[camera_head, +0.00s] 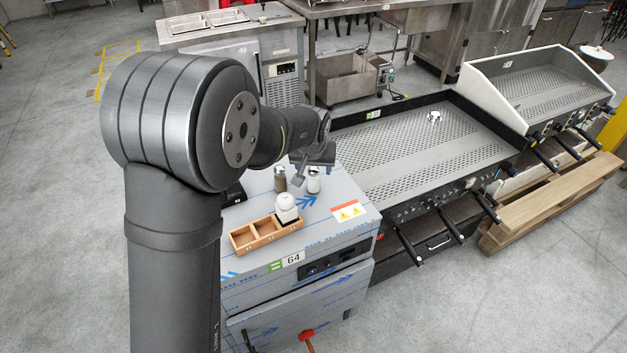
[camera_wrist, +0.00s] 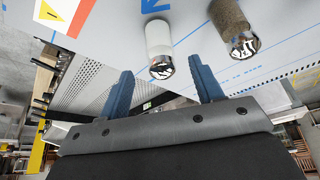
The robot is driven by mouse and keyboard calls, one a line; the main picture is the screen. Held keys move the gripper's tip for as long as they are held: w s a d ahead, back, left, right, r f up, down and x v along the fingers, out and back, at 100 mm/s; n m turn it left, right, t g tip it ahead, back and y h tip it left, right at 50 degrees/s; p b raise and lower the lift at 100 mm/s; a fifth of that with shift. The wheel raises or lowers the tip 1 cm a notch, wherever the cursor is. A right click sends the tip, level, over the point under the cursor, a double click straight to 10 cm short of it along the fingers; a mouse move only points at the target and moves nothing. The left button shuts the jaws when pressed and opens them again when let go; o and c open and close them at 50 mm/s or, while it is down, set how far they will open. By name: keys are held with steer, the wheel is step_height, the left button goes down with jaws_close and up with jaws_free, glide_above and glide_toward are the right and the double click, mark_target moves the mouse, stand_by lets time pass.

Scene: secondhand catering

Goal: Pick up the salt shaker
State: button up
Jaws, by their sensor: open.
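The salt shaker (camera_head: 314,183), white with a shiny metal top, stands on the steel counter (camera_head: 345,195). In the wrist view the salt shaker (camera_wrist: 158,40) appears just beyond the fingertips, lined up with the gap between them. My gripper (camera_head: 315,170) is close to the shaker and partly covers its top in the head view. In the wrist view my gripper (camera_wrist: 161,68) has two blue fingers apart, with nothing held. A brown pepper shaker (camera_head: 280,180) stands to the left; it also shows in the wrist view (camera_wrist: 231,22).
A wooden box with compartments (camera_head: 243,238) holds a white container (camera_head: 287,207) at the counter's front. A warning label (camera_head: 349,211) lies flat on the right. A griddle (camera_head: 420,145) with a raised dark rim adjoins the counter on the right.

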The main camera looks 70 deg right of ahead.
mark_target(314, 179)
steer(key=x, duration=0.4)
steer(key=shift+f, duration=0.15)
steer(key=shift+a, duration=0.1)
steer(key=c, duration=1.1)
